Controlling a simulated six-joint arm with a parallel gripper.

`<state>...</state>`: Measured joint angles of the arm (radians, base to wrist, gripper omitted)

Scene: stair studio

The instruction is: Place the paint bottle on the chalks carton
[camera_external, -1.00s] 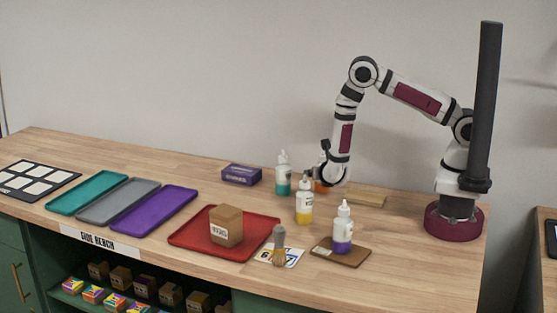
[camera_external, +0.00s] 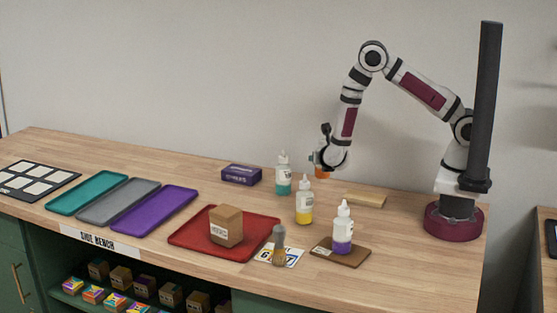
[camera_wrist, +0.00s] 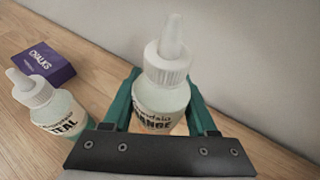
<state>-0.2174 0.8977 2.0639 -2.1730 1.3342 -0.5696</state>
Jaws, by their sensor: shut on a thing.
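My gripper (camera_external: 321,164) is shut on the orange paint bottle, which is white-capped and labelled "ORANGE" in the wrist view (camera_wrist: 162,95). In the external view only a bit of orange shows at my gripper, above the bench; the rest of that bottle is hidden. The purple chalks carton (camera_external: 241,175) lies flat at the back of the bench, left of my gripper. It also shows at upper left in the wrist view (camera_wrist: 45,70). Its top looks bare. The teal paint bottle (camera_external: 283,178) stands upright between the carton and my gripper, and in the wrist view (camera_wrist: 52,112).
A yellow bottle (camera_external: 304,205) stands in front of my gripper. A purple bottle (camera_external: 343,232) is on a brown board (camera_external: 325,252). A wooden block (camera_external: 367,200) lies behind. A red tray (camera_external: 190,243) holds a cardboard box (camera_external: 226,226). A brush (camera_external: 279,240) stands on a card. Coloured trays are left.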

